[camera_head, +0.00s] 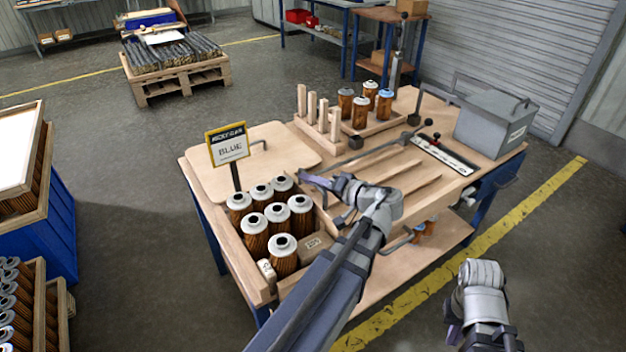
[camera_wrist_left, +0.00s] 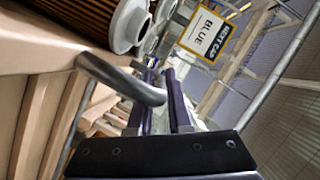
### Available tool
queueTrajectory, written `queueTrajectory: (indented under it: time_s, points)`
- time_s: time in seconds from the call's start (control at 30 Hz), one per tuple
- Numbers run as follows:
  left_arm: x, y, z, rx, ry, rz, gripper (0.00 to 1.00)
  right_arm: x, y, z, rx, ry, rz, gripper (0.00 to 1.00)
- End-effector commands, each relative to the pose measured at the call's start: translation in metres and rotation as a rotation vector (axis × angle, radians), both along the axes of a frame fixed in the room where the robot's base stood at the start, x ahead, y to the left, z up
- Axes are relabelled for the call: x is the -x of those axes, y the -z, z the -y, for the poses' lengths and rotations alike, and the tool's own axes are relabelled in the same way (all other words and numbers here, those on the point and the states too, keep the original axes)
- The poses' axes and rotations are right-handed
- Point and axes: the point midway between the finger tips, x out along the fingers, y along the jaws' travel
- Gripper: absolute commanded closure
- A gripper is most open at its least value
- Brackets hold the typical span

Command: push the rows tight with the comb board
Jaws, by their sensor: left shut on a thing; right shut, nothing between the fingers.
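Several filter cartridges (camera_head: 277,213) with white caps and brown pleated bodies stand in rows in an open wooden box (camera_head: 228,243) at the table's left end. My left gripper (camera_head: 312,183) is at the box's right side, beside the cartridges. It is shut on what looks like a grey bar handle (camera_wrist_left: 120,78), partly hidden by the fingers in the left wrist view. Long wooden slats (camera_head: 385,170), possibly the comb board, lie right of the gripper; my arm covers part of them. My right gripper (camera_head: 455,333) is shut and empty, off the table at bottom right.
Upright pegs (camera_head: 322,113), a tray of capped cartridges (camera_head: 361,112) and a grey metal case (camera_head: 495,122) are farther back.

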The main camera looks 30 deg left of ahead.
Motion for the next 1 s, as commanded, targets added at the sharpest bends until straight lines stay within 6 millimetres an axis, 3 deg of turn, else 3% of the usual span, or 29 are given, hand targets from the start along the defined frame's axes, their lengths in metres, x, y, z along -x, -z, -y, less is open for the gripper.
queueTrajectory:
  time_s: [0.23,0.27,0.53,0.8,1.0]
  points:
    - [0.001,0.001,0.000,0.004,-0.002,-0.001,1.00,0.000,0.000,0.000,0.000,0.000,0.000,1.00]
    - [0.001,0.001,0.000,0.004,-0.002,-0.001,0.82,0.000,0.000,0.000,0.000,0.000,0.000,1.00]
    - [0.000,0.001,0.000,0.001,0.000,0.000,0.53,0.000,0.000,0.000,0.000,0.000,0.000,1.00]
    - [0.000,-0.001,0.002,0.001,0.001,0.000,0.53,0.000,-0.001,0.000,0.000,0.000,0.000,1.00]
    - [0.002,-0.008,0.029,0.001,0.005,0.001,0.53,0.000,-0.008,0.000,0.000,0.000,0.000,1.00]
